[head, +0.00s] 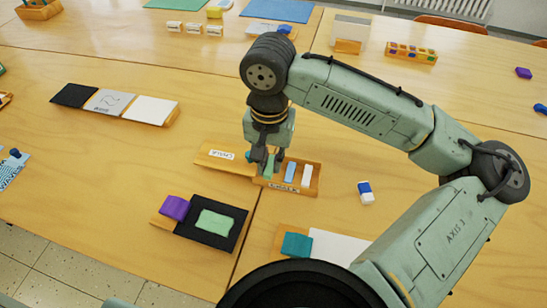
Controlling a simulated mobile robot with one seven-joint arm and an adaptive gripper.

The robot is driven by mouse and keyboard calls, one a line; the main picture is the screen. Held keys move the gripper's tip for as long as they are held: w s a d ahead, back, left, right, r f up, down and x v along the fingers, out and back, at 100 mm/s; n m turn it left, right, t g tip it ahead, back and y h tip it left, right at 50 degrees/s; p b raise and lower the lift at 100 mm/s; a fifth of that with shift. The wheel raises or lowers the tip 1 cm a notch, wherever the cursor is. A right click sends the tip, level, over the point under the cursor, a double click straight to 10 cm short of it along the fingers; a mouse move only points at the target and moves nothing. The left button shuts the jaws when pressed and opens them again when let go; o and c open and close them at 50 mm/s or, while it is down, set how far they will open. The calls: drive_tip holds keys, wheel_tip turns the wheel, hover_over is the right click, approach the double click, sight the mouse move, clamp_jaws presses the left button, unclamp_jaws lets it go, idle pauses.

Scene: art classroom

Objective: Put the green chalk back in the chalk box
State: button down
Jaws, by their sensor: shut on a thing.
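The wooden chalk box (314,188) stands open near the middle of the table. My gripper (262,168) points down at the box's left end. It is shut on the green chalk (270,164), which shows as a small upright green piece between the fingers. The fingers hide part of the chalk and the box's left end. I cannot tell whether the chalk's lower end touches the box floor.
A blue and white eraser (365,192) lies right of the box. A black board with a green patch (214,223) and a purple block (175,207) are at the front left. A teal block (296,244) is in front.

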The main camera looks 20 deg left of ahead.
drive_tip(key=shift+w+d, duration=0.1)
drive_tip(key=shift+w, duration=0.6)
drive_tip(key=shift+w+f+p, duration=0.25)
drive_tip(key=shift+f+p, duration=0.2)
drive_tip(key=shift+f, duration=0.6)
drive_tip(key=shift+f+p, duration=0.3)
drive_tip(key=shift+p, duration=0.15)
drive_tip(key=shift+f, duration=0.3)
drive_tip(key=shift+f, duration=0.1)
drive_tip(key=shift+f, duration=0.25)
drive_tip(key=c, duration=1.6)
unclamp_jaws()
drive_tip(key=shift+r, duration=0.1)
drive_tip(key=shift+b, duration=0.6)
